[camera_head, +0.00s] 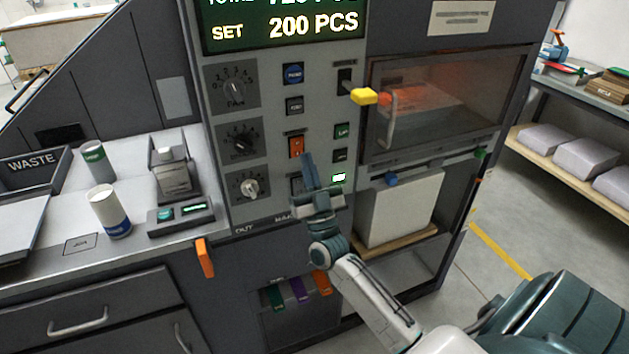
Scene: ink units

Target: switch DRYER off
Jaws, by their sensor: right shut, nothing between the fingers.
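The control panel (272,200) of the dark machine carries knobs, buttons and switches; their small labels are too blurred for me to find DRYER. An orange rocker switch (295,145) sits in the panel's middle column, and a dark switch (296,186) below it is partly covered by my gripper. A small lamp (339,178) to the right glows green-white. My right gripper (308,156) is shut and empty, its fingertips just right of and below the orange switch; I cannot tell whether they touch the panel. My left gripper is not in view.
A yellow-tipped lever (363,96) sticks out at the upper right of the panel, beside a windowed door (440,100). An orange handle (204,258) hangs below the counter edge. White-and-coloured cans (109,210) and a scale-like device (180,214) stand on the left counter.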

